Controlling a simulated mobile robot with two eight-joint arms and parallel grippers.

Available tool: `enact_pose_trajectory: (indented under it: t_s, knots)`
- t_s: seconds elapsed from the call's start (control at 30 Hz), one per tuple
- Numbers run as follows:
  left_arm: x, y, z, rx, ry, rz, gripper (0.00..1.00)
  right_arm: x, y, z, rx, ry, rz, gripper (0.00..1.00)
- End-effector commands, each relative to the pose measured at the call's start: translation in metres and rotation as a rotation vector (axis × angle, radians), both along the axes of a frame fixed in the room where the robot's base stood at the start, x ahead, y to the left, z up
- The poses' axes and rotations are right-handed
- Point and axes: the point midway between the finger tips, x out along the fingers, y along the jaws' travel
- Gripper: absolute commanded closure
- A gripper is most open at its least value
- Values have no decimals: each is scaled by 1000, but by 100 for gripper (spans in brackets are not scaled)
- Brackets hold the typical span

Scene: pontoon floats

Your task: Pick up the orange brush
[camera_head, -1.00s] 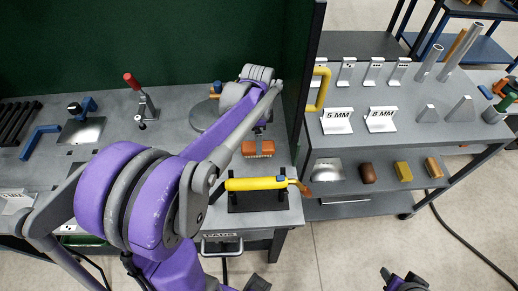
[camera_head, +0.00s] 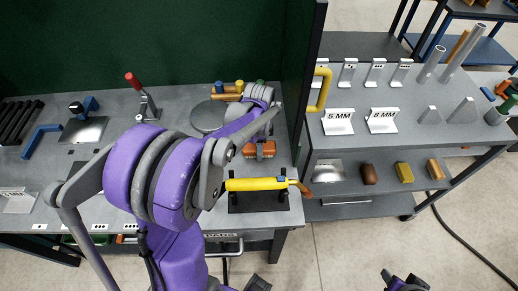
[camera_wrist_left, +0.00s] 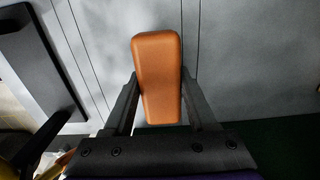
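The orange brush (camera_head: 266,149) lies on the workbench behind the yellow cylinder in the head view. In the left wrist view the orange brush (camera_wrist_left: 158,65) shows as a rounded orange block, wider at the far end. My left gripper (camera_head: 258,136) is over the brush, its fingers mostly hidden by the wrist in the head view. In the left wrist view the spread fingers of my left gripper (camera_wrist_left: 160,92) stand on either side of the brush. I cannot tell whether both press on it. A dark and purple part at the bottom right seems to be my right gripper (camera_head: 405,283); its fingers are unclear.
A yellow cylinder (camera_head: 255,184) lies in a black holder in front of the brush. A dark green panel (camera_head: 298,80) rises right of the gripper. A round grey plate (camera_head: 207,117) and a red-handled clamp (camera_head: 147,107) are to the left. A shelf unit (camera_head: 380,208) stands right.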

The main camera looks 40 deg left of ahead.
Motion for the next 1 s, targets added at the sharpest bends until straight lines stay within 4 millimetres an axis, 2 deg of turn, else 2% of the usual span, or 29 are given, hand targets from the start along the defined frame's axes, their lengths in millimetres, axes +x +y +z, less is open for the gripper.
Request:
enact_pose_trajectory:
  t_s: [0.03, 0.27, 0.57, 0.67, 1.0]
  knots:
    - [0, 0, 0, 0, 0, 0, 58, 0, 0, 0, 0, 0, 0, 50]
    - [0, 0, 0, 0, 0, 0, 99, 0, 0, 0, 0, 0, 0, 50]
    - [0, 0, 6, 0, 0, 0, 100, 0, 0, 1, 0, 0, 0, 50]
    - [0, 0, 20, 1, -1, 0, 100, 1, 0, 2, 0, -1, 0, 50]
    - [0, 0, 85, 1, -1, 1, 100, 3, 0, 8, 0, -5, 0, 50]
